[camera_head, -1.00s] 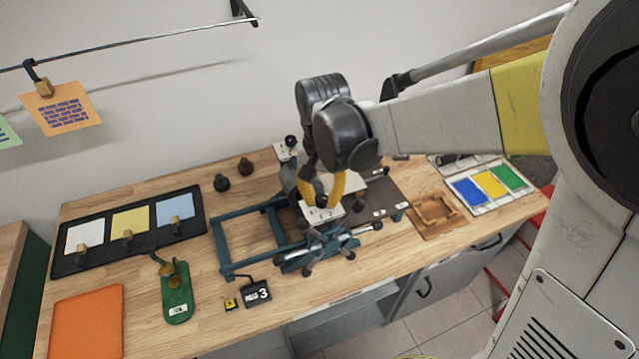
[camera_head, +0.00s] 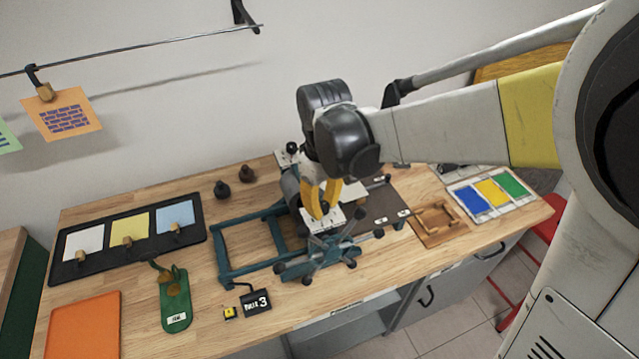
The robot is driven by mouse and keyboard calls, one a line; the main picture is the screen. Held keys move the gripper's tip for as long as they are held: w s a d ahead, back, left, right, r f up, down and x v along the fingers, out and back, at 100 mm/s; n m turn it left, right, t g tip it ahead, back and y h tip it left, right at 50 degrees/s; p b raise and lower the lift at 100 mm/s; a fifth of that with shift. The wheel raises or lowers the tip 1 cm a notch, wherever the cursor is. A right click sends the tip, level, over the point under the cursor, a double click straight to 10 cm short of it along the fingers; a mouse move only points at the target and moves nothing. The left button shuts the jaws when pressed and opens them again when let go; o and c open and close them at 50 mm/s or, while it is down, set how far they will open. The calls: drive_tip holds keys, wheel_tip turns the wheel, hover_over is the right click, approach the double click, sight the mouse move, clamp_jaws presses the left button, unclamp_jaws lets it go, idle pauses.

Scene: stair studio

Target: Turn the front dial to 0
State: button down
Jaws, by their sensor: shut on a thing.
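A teal press-like machine (camera_head: 232,270) with a spoked handwheel stands on the wooden workbench. A white plate with small dark marks (camera_head: 338,216) lies on it, at the fingers; it may bear the front dial, but the marks are too small to read. A second white plate with a dark knob (camera_head: 292,149) stands at the machine's back. My gripper (camera_head: 322,212), with yellow fingers, points down at the front plate and is shut on a small dark knob there. The knob's pointer and setting are hidden by the fingers.
A black sign reading 3 (camera_head: 257,302) stands at the front. A green stand (camera_head: 175,300), an orange sheet (camera_head: 84,325) and a black tray with coloured cards (camera_head: 195,235) are left. A wooden frame (camera_head: 438,220) and a colour-card tray (camera_head: 492,196) are right.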

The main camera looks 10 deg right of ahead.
sight(324, 205)
drive_tip(key=shift+n, duration=1.9)
drive_tip(key=c, duration=1.2)
unclamp_jaws()
drive_tip(key=shift+o, duration=0.2)
drive_tip(key=shift+r, duration=0.15)
wheel_tip(324, 205, up, 12)
drive_tip(key=shift+d+f, duration=0.1)
drive_tip(key=shift+f, duration=0.1)
